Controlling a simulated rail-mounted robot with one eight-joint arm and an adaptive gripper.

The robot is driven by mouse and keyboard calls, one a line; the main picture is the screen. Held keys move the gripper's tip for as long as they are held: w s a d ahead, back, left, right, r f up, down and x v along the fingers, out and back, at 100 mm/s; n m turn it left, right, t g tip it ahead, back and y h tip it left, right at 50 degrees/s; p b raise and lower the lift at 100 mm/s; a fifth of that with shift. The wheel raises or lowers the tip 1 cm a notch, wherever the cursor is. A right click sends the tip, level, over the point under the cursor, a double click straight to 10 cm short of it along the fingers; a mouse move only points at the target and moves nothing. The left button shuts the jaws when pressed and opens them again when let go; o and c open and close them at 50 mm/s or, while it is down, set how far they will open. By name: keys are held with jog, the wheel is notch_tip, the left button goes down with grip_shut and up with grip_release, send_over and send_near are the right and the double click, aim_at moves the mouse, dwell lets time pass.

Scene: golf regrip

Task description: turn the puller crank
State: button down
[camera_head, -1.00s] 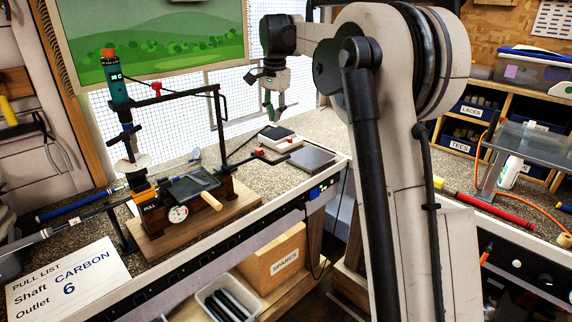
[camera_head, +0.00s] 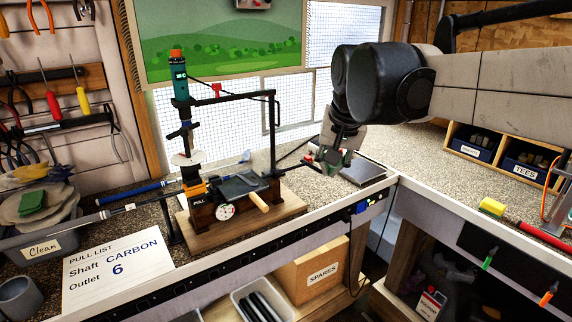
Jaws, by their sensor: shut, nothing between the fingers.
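The puller stands on a wooden board (camera_head: 285,212) on the bench, with a dark body, an orange clamp (camera_head: 194,190) and a white dial gauge (camera_head: 225,211). A crank with a light wooden handle (camera_head: 258,201) sticks out from its front, pointing down and right. A green canister (camera_head: 180,82) with an orange cap stands upright above the puller. My gripper (camera_head: 331,168) is shut and empty, pointing down to the right of the puller, apart from the crank handle. It hides part of the small items on the bench behind it.
A grey pad (camera_head: 362,171) lies just right of my gripper. A black frame arm (camera_head: 238,97) rises over the puller. A blue-gripped shaft (camera_head: 140,190) runs left of the puller. The bench front edge is clear.

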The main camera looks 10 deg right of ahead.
jog(key=s+a+f+m+t+y, duration=0.1)
jog(key=s+a+f+t, duration=0.1)
jog(key=s+f, duration=0.7)
jog(key=w+d+f+m+t+y, duration=0.1)
jog(key=w+d+m, duration=0.3)
jog(key=w+m, duration=0.4)
jog(key=w+d+f+m+t+y, duration=0.1)
jog(key=w+d+m, duration=0.3)
jog(key=w+m, duration=0.4)
jog(key=w+d+f+m+t+y+p, duration=0.1)
jog(key=w+d+f+m, duration=0.3)
jog(key=w+d+m, duration=0.15)
jog(key=w+d+f+m+t, duration=0.1)
jog(key=w+d+f+m, duration=0.35)
jog(key=w+d, duration=0.2)
jog(key=x, duration=0.6)
jog(key=p+x, duration=0.1)
jog(key=x, duration=0.2)
jog(key=shift+w+a+r, duration=0.15)
jog(key=shift+w+a, duration=0.05)
jog(key=shift+w, duration=0.25)
jog(key=shift+w+a+r+p, duration=0.1)
jog(key=shift+w+r+p, duration=0.1)
jog(key=shift+r, duration=0.45)
jog(key=shift+w+a+r+p, duration=0.1)
jog(key=shift+w+r+p, duration=0.1)
jog(key=shift+r, duration=0.45)
jog(key=shift+w+r+p, duration=0.1)
jog(key=shift+r+p, duration=0.1)
jog(key=shift+r, duration=0.45)
